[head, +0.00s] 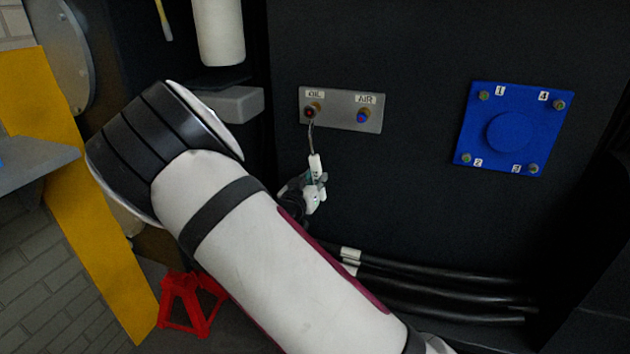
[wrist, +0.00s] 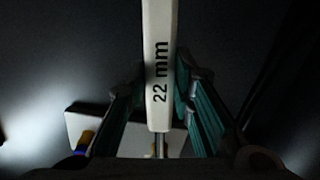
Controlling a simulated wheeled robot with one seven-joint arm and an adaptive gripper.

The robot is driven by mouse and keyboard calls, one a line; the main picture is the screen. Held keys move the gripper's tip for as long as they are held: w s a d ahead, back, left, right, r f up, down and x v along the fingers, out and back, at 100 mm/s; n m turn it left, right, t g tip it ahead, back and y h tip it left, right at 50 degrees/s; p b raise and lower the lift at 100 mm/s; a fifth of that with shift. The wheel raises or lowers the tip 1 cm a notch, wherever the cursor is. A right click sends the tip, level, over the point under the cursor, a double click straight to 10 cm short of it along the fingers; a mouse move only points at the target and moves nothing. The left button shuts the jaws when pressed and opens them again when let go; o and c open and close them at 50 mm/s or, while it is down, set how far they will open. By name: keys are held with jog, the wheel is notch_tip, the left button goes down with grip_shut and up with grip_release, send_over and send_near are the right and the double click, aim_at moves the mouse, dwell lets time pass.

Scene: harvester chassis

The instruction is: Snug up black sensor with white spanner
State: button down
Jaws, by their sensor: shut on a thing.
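The white spanner (head: 315,163) is held in my gripper (head: 317,184) in front of the dark panel. Its thin metal end reaches up to the dark sensor (head: 310,112) under the OIL label. In the head view the spanner's tip overlaps this sensor; whether it is seated around it is too small to tell. In the wrist view the white handle (wrist: 160,60), marked 22 mm, stands between the teal fingers of my gripper (wrist: 167,95). The sensor at the OIL label is not clearly visible in the wrist view.
A grey plate (head: 340,124) carries both sensors. The blue AIR sensor (head: 362,116) sits to the right of the OIL one. A blue bolted cover (head: 487,149) is further right. Black hoses (head: 440,285) run below. A red stand (head: 188,302) is on the floor at left.

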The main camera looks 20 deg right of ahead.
jog(key=shift+w+a, duration=0.1)
jog(key=shift+w+a+f+m+b, duration=0.1)
jog(key=shift+w+a+m+b, duration=0.75)
jog(key=shift+a+m, duration=0.2)
jog(key=shift+a, duration=0.1)
jog(key=shift+w+a+m+y+b, duration=0.15)
jog(key=shift+w+a+m+b, duration=0.3)
jog(key=shift+a, duration=0.15)
jog(key=shift+w+a+m+y+b, duration=0.15)
jog(key=shift+w+a+m+b, duration=0.2)
jog(key=shift+a, duration=0.2)
jog(key=shift+w+a, duration=0.1)
jog(key=shift+w+a+r+m+t+b, duration=0.15)
jog(key=shift+w+a+r+m+b, duration=0.15)
jog(key=shift+a+m, duration=0.2)
jog(key=shift+w+a+r+m+t+b, duration=0.15)
jog(key=shift+w+a+r+m+b, duration=0.05)
jog(key=shift+w+a+m+b, duration=0.2)
